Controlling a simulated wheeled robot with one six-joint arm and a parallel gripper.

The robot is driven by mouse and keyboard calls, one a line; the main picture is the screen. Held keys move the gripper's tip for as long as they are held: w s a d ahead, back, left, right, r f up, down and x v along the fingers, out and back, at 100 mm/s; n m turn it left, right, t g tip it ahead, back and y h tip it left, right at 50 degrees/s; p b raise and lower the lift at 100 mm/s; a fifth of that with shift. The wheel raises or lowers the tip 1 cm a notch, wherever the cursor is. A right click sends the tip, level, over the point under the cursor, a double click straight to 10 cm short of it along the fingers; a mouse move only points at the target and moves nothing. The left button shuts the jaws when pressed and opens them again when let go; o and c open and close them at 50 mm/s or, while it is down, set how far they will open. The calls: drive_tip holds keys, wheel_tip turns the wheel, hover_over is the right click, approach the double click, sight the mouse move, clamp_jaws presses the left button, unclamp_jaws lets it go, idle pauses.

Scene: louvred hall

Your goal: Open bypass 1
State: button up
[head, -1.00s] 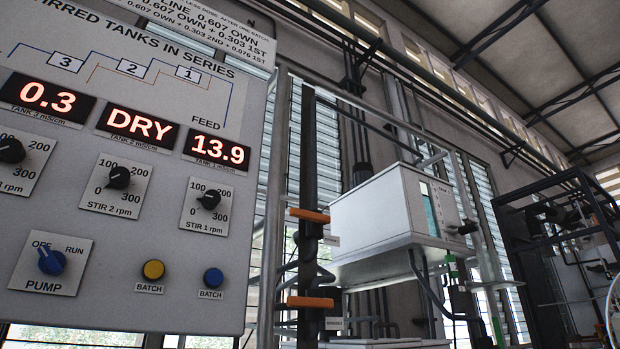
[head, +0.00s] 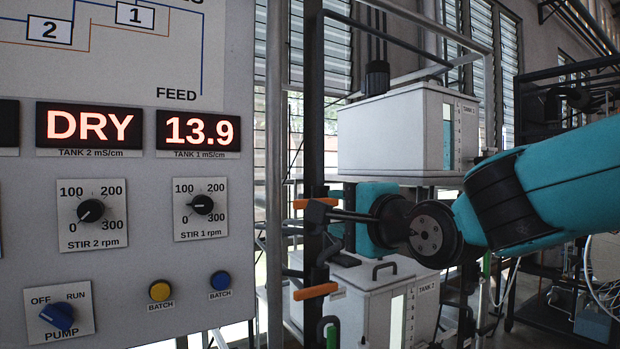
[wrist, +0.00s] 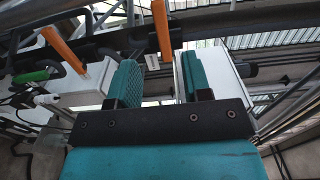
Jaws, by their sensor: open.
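Two orange bar handles sit on a dark upright post: an upper one (head: 312,203) and a lower one (head: 316,291). Both look about level in the head view. Small tags beside them are too small to read, so I cannot tell which is bypass 1. My gripper (head: 350,222) is right of the post, near the upper handle's height, and looks empty. In the wrist view my gripper (wrist: 158,85) has its two teal fingers apart. One orange handle (wrist: 162,30) appears beyond the gap between them; the other (wrist: 63,46) is off to the left.
A control panel (head: 130,255) with displays and knobs stands at left. A white tank (head: 395,130) is behind my gripper, with a tank marked TANK 2 (head: 350,290) below. A metal pole (head: 274,150) stands between panel and post. Dark frames and pipework fill the right.

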drive_tip(key=shift+p+x, duration=2.25)
drive_tip(key=shift+x, duration=2.8)
clamp_jaws()
